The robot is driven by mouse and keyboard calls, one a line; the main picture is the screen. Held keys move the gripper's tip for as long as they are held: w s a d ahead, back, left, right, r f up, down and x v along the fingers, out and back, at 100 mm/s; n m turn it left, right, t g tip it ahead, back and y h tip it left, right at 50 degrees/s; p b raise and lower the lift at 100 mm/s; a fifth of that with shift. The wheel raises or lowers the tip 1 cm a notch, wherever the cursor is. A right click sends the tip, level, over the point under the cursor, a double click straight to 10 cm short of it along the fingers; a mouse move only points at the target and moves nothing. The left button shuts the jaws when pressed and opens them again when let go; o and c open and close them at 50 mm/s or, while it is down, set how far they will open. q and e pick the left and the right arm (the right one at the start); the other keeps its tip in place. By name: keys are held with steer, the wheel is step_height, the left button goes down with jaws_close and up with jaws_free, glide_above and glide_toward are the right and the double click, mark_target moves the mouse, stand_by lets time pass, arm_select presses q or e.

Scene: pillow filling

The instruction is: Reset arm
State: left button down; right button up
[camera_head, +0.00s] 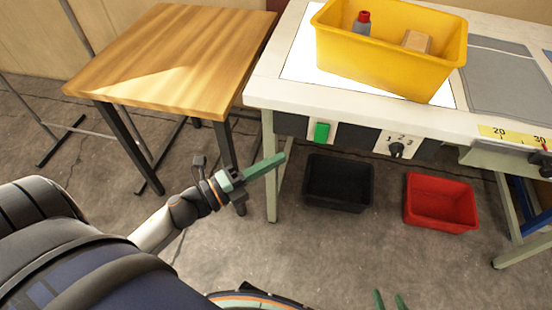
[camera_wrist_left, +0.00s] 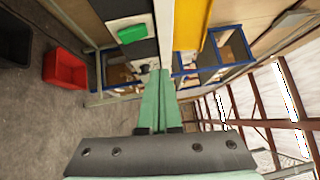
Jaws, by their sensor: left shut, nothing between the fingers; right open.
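My left arm comes in from the left in the head view. Its green left gripper (camera_head: 280,158) is shut and empty, in the air in front of the white workbench (camera_head: 262,92) and below the wooden table's edge. In the left wrist view the two green fingers (camera_wrist_left: 155,73) lie together with nothing between them. My right gripper (camera_head: 390,300) shows only as two green fingertips at the bottom edge of the head view. They are apart, with nothing seen between them; the rest of it is out of frame.
A yellow crate (camera_head: 345,62) holding a red-capped bottle (camera_head: 362,24) and a cardboard box (camera_head: 417,41) stands on the workbench. A black bin (camera_head: 338,183) and a red bin (camera_head: 440,203) are on the floor below. A wooden table (camera_head: 170,60) stands left. Floor between is clear.

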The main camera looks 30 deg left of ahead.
stand_by(0.3)
arm_select(q)
step_height(320, 180, down, 10)
steer(key=s+n+g+y, duration=0.2)
steer(key=n+y, duration=0.5)
steer(key=n, duration=0.9)
steer(key=s+d+f+n+g+h, duration=0.1)
steer(key=s+d+f+n+g, duration=0.5)
steer(key=s+d+f, duration=0.15)
steer(key=s+a+r+p, duration=0.1)
steer(key=a+r+p, duration=0.2)
steer(key=r+p, duration=0.8)
steer(key=p, duration=0.4)
steer(key=shift+s+a+r+n+t+y, duration=0.2)
steer(key=shift+r+n+t+y, duration=0.1)
steer(key=shift+n+t+y, duration=0.1)
arm_select(e)
steer(key=s+d+r+h, duration=0.1)
steer(key=d+r, duration=0.2)
steer(key=r, duration=0.8)
steer(key=shift+s+r+m, duration=0.2)
steer(key=shift+s+m, duration=0.15)
steer(key=shift+m, duration=0.05)
